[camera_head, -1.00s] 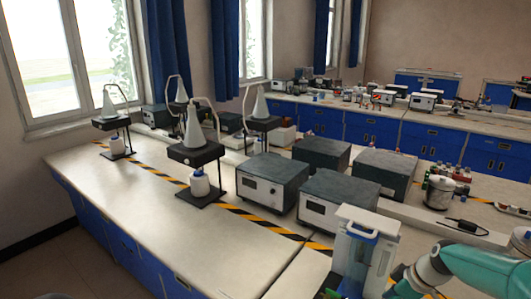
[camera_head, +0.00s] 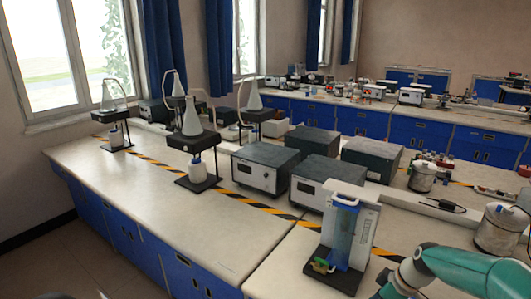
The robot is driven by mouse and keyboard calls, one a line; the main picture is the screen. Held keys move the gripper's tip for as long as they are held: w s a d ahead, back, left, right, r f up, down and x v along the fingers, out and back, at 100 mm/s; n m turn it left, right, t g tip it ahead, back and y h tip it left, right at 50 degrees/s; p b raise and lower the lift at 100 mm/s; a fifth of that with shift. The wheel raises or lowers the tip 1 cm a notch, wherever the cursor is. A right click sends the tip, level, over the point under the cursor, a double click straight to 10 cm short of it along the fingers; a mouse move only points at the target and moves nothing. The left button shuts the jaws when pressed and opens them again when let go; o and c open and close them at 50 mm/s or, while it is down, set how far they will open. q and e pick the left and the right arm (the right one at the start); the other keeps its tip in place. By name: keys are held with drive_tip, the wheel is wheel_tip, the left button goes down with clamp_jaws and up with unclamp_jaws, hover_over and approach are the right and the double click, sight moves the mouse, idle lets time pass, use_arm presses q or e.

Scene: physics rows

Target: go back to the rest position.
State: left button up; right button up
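My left gripper is not in the picture either. No held object shows.
A long bench (camera_head: 120,190) holds flask stands (camera_head: 192,145), grey box instruments (camera_head: 265,170) and a clear-walled device with a white top (camera_head: 345,235). The device stands close to the teal arm. Metal pots (camera_head: 498,230) stand at the right. The bench's front left is bare.

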drive_tip(key=s+a+f+g+b, duration=0.25)
drive_tip(key=s+a+f, duration=0.4)
drive_tip(key=f, duration=0.45)
drive_tip(key=s+a+f+g+b, duration=0.25)
drive_tip(key=s+a+f, duration=0.25)
drive_tip(key=s+f, duration=0.45)
drive_tip(key=s+a+f+m+t+b, duration=0.2)
drive_tip(key=s+a+f+m+t, duration=0.1)
drive_tip(key=s+f+m, duration=0.5)
drive_tip(key=s+a+m, duration=0.1)
drive_tip(key=s+m, duration=0.2)
drive_tip(key=m, duration=0.1)
drive_tip(key=shift+a+b, duration=0.25)
drive_tip(key=shift+b, duration=0.05)
